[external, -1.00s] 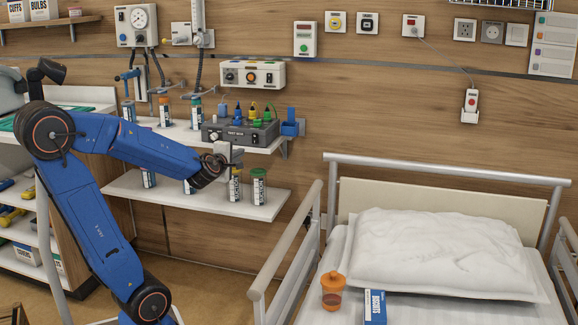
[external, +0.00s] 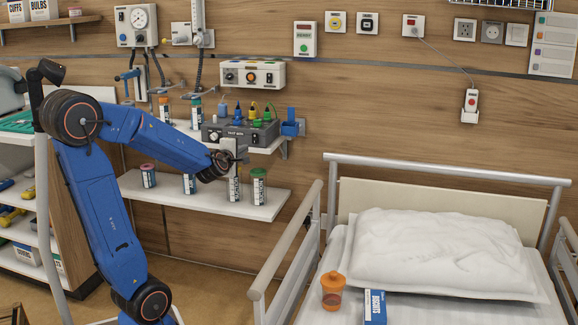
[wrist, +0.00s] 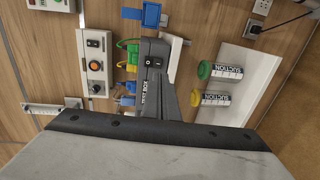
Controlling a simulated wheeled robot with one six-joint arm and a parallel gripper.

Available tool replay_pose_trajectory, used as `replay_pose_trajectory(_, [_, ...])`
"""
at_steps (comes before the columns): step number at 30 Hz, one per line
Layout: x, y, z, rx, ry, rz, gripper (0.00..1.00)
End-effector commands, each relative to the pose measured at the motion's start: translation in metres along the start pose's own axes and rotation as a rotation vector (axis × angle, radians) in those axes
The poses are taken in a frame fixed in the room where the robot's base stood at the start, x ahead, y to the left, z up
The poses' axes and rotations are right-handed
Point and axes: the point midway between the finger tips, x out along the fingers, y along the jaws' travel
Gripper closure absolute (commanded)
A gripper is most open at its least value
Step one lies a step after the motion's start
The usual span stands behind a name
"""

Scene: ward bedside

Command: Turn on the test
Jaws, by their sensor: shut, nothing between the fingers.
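The dark grey test box (external: 226,132) sits on the upper wall shelf, with coloured plugs on top. It also shows sideways in the wrist view (wrist: 147,88), with a small black rocker switch (wrist: 153,61) on its front face. My gripper (external: 240,150) is shut and empty, just in front of the box's lower front in the external view. In the wrist view the grey fingers (wrist: 173,84) overlap the box beside the switch. I cannot tell whether they touch it. The switch's on or off position is too small to tell.
Suction canisters (external: 258,186) stand on the lower shelf (external: 215,204), below my gripper. A wall panel with knobs (external: 252,75) is above the box. A blue holder (external: 290,128) is at the box's right. The bed rail (external: 290,250) stands at the lower right.

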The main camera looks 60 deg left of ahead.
Motion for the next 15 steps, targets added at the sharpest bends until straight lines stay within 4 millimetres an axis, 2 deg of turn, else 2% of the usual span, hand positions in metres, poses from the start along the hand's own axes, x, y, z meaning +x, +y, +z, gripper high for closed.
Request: replay_pose_trajectory(15, [0.070,0.000,0.000,0.001,0.000,-0.001,1.00])
